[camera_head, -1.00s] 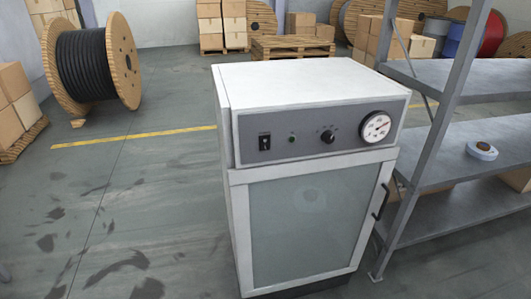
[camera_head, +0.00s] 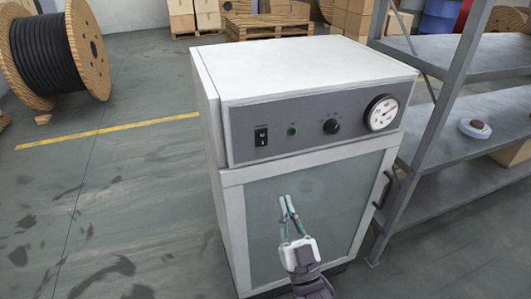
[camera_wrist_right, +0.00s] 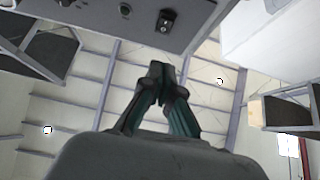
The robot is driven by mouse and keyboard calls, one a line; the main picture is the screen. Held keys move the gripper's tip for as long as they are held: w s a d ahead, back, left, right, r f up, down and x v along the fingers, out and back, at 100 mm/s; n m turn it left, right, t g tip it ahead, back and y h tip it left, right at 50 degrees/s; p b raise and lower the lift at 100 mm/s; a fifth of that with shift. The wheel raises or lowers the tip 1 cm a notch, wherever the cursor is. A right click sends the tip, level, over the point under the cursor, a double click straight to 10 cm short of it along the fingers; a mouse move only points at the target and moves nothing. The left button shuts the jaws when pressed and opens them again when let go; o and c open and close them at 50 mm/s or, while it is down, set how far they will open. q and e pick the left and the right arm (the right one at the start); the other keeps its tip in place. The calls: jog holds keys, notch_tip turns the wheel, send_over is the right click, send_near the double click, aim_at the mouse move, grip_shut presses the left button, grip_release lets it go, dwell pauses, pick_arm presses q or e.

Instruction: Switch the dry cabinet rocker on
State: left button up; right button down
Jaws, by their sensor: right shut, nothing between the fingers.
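The white dry cabinet (camera_head: 300,70) stands in the middle of the head view, with a grey control panel across its upper front. The black rocker (camera_head: 261,137) is at the panel's left end; it also shows near the top of the right wrist view (camera_wrist_right: 166,20). A green lamp (camera_head: 292,131), a black knob (camera_head: 331,127) and a round dial gauge (camera_head: 382,113) are to its right. My right gripper (camera_head: 287,201) is shut and empty, in front of the glass door, below the rocker and apart from it. Its fingertips meet in the wrist view (camera_wrist_right: 156,70). My left gripper is not in view.
A grey metal shelf rack (camera_head: 436,125) stands close on the cabinet's right, with a tape roll (camera_head: 475,129) on it. A cable drum (camera_head: 55,55) is at the back left. The floor left of the cabinet is clear. The door handle (camera_head: 384,190) sticks out at right.

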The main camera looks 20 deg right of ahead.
jog(key=p, duration=0.2)
send_near(263, 140)
notch_tip(263, 140, up, 4)
jog(key=w, duration=0.4)
jog(key=shift+a+p, duration=0.1)
jog(key=shift+p, duration=0.2)
jog(key=shift+w+f, duration=0.15)
jog(key=shift+w, duration=0.35)
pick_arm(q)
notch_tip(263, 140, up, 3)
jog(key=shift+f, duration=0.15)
